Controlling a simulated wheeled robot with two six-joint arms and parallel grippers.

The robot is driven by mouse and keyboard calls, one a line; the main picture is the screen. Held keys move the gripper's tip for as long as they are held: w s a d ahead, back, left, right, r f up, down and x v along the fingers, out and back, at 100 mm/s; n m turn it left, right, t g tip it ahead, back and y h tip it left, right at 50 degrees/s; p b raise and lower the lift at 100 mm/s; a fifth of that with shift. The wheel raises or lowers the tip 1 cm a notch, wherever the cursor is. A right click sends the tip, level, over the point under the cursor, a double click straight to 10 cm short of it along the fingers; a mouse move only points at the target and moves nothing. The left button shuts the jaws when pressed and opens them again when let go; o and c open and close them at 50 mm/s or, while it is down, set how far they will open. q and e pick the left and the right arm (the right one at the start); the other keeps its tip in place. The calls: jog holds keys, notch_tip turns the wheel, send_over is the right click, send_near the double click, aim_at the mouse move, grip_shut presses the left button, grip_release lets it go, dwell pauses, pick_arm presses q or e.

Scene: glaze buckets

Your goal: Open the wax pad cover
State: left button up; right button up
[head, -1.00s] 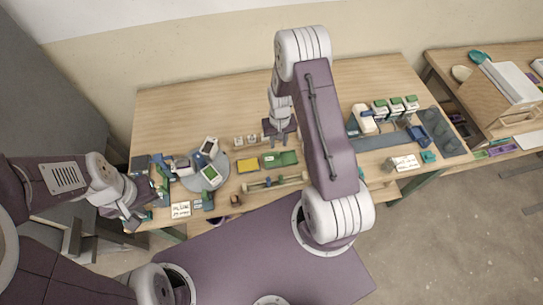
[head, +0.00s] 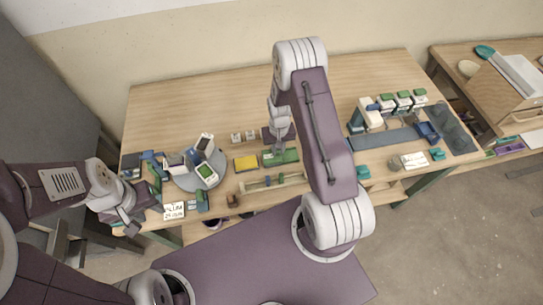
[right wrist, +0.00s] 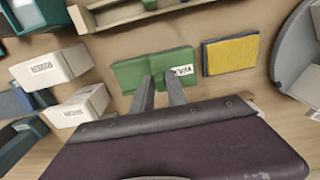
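The wax pad (head: 290,156) is a flat green block near the middle of the bench. In the right wrist view the pad (right wrist: 133,76) carries a white WAX label, upside down and partly behind a finger. Its green top looks closed. My right gripper (head: 280,150) points down over the pad. In the right wrist view its two fingers (right wrist: 159,77) are a small gap apart with nothing between them, tips over the pad's near side; contact cannot be told. My left gripper (head: 131,222) hangs by the bench's left front corner; its fingers are unclear.
A yellow pad (head: 245,163) lies left of the wax pad. A wooden rail (head: 262,184) lies in front. Small white labelled blocks (right wrist: 50,67) stand behind. A grey round stand (head: 184,181) with devices is further left; a dark mat (head: 385,138) lies right. The bench's back is clear.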

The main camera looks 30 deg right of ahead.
grip_shut()
jog(key=shift+s+d, duration=0.25)
jog(key=shift+d, duration=0.85)
jog(key=shift+s+d, duration=0.25)
jog(key=shift+d, duration=0.9)
jog(key=shift+s+d, duration=0.25)
jog(key=shift+d, duration=0.85)
jog(key=o, duration=0.5)
grip_release()
notch_tip(320, 180, up, 7)
jog(key=p, duration=0.5)
jog(key=shift+p, duration=0.35)
